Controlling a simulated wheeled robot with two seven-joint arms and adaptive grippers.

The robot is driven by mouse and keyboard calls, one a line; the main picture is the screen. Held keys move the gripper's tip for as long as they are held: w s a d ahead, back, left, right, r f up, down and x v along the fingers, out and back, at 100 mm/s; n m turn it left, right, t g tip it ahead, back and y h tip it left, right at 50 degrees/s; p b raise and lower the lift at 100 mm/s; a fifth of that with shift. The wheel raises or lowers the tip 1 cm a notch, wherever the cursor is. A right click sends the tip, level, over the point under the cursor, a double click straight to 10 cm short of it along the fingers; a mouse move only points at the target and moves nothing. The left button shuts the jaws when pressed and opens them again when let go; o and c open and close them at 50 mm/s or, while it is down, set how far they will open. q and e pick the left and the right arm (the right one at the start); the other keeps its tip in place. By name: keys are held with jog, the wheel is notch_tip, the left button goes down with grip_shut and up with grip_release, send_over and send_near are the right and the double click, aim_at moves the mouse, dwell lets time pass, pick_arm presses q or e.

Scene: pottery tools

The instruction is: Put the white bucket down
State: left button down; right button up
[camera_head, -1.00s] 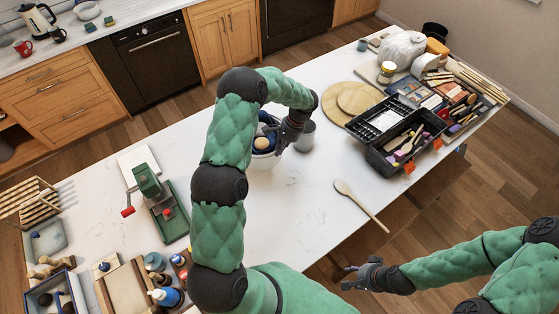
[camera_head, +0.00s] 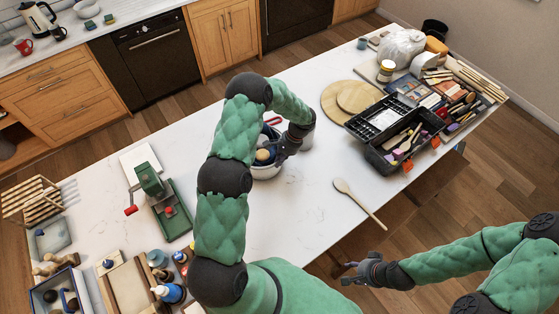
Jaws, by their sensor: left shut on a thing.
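The white bucket (camera_head: 266,174) is near the middle of the white table, partly hidden behind my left arm. Dark blue and tan items show inside it. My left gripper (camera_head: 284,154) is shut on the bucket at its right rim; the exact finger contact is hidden. I cannot tell whether the bucket's bottom touches the table. My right gripper (camera_head: 350,273) is open and empty, off the table's front edge over the floor.
A green press (camera_head: 160,195) stands left. The table in front of the bucket is clear.

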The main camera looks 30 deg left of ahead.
pick_arm(q)
jog(key=c, duration=1.4)
grip_release()
